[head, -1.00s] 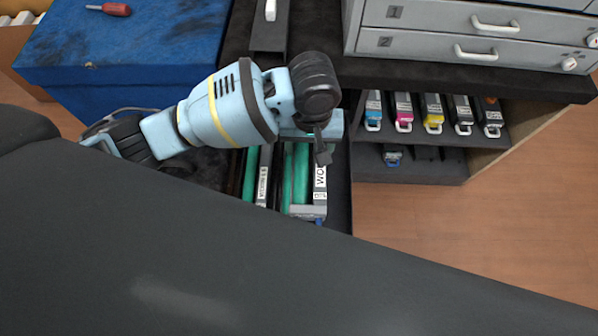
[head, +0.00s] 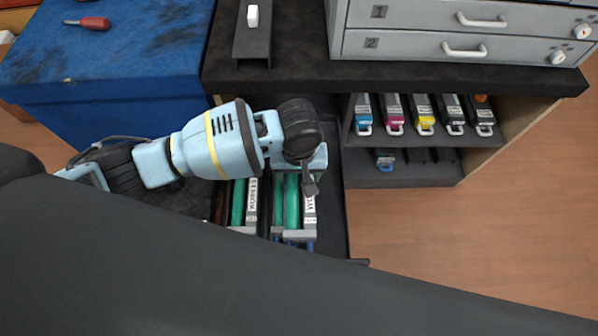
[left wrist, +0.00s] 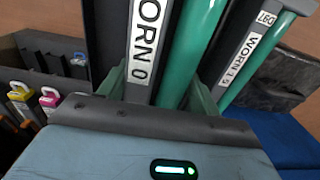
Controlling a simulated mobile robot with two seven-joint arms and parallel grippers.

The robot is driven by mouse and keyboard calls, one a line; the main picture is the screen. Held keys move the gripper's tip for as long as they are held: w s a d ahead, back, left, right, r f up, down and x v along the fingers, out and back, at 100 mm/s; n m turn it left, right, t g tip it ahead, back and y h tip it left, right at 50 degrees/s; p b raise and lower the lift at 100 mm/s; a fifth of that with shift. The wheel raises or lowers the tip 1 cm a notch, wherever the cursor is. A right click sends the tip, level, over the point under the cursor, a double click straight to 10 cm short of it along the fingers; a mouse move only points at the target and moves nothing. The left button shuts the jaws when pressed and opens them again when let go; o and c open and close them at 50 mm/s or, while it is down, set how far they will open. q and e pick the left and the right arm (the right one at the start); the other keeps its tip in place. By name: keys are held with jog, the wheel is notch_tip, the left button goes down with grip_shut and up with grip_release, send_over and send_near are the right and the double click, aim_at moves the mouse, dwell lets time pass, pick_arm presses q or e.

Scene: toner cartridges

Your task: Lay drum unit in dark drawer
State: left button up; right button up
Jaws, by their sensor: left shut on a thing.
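The drum unit (head: 292,205) has a green roller and a white label strip; its "WORN 0" label shows in the left wrist view (left wrist: 145,45). My left gripper (head: 309,184) is shut on it, with the fingers on either side in the wrist view. The dark drawer (head: 333,220) is open under my gripper. A second drum unit (head: 244,203), with a "WORN 1" label in the wrist view (left wrist: 250,58), lies left of the held one. My arm and dark body hide parts of the drawer. I cannot tell whether the held unit touches the drawer floor. My right gripper is not in view.
A grey drawer cabinet (head: 420,46) stands on the dark worktop (head: 300,75). Several toner cartridges (head: 395,112) stand on the shelf to the right. A blue chest (head: 110,60) with a red screwdriver (head: 95,23) is at the left. The floor at right is clear.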

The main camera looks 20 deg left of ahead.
pick_arm(q)
jog(key=shift+f, duration=0.5)
dwell(0.3)
jog(key=o, duration=1.6)
jog(key=shift+c, duration=0.2)
jog(key=shift+r, duration=0.25)
notch_tip(320, 180, up, 12)
jog(key=p, duration=0.3)
jog(key=shift+d+f, duration=0.1)
jog(key=shift+f, duration=0.05)
jog(key=shift+r, duration=0.5)
